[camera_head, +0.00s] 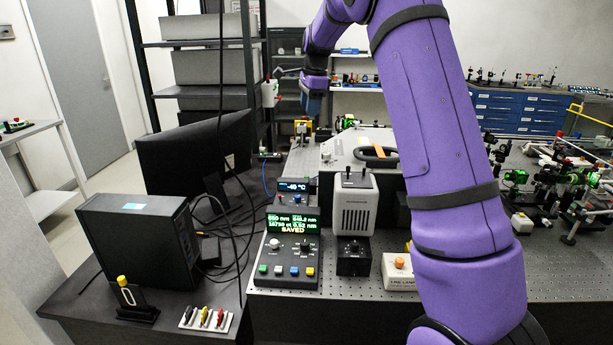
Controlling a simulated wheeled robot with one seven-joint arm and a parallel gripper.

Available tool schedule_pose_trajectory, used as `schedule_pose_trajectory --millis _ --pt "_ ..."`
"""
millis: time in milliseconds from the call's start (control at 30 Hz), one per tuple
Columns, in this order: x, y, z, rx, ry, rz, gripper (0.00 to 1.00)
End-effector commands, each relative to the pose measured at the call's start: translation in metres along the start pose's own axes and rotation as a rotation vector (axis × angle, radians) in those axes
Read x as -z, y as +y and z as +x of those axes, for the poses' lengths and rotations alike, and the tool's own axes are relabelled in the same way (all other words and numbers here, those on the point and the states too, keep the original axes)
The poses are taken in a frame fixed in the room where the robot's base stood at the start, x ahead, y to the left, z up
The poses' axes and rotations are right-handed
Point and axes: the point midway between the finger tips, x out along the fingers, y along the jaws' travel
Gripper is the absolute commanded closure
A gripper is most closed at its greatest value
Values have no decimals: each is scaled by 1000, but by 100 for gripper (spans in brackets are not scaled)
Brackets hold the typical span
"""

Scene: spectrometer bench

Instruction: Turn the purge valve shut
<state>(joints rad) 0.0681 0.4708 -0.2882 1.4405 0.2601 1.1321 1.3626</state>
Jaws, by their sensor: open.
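No purge valve can be picked out with certainty. My gripper (309,106) hangs down at the end of my purple arm, just above this yellow fitting in the picture. Its jaws are small and far away, apart and with nothing visible between them. Whether they touch the fitting cannot be made out.
A control box (292,245) reads "SAVED", below a display (294,186) showing -40 °C. A grey lamp housing (354,207) stands beside them. A black monitor (196,152) and computer case (139,238) fill the left desk. Optics crowd the right; my arm hides the bench's middle.

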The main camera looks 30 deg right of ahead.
Motion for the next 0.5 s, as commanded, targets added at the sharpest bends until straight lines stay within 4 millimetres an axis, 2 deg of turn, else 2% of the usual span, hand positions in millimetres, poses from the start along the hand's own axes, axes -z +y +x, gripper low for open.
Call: schedule_pose_trajectory --millis 33,200,333,500 --pt "6 -15 19 -15 9 57 54" --pt "24 -56 77 -50 42 261 54" --pt "36 -81 124 -71 72 404 54" --pt "48 -101 175 -91 108 549 54"
